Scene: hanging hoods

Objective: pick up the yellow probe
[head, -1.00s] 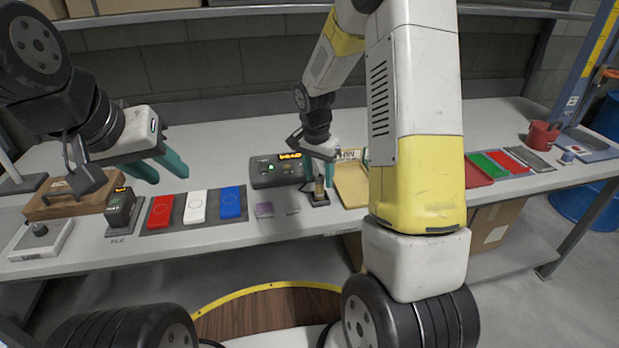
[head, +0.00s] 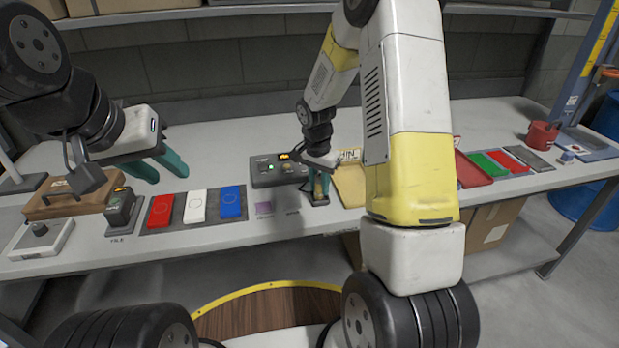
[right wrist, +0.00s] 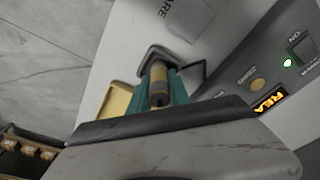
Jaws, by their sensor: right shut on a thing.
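The yellow probe (right wrist: 159,80) stands upright in a small dark holder (head: 320,202) at the bench's front edge; in the head view only a sliver of it shows between the fingers. In the right wrist view it is a dull yellow cylinder with a dark end. My right gripper (head: 319,188) is shut on the probe, with a teal finger on either side of it. How deep the probe sits in the holder is hidden. My left gripper (head: 160,173) is open and empty above the left part of the bench, fingers apart.
A grey meter box (head: 277,170) with a lit display stands just behind and left of the holder. Red, white and blue blocks (head: 195,207) lie further left. A yellow tray (head: 349,187) is close on the right. Red and green trays and a red pot (head: 541,135) are at right.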

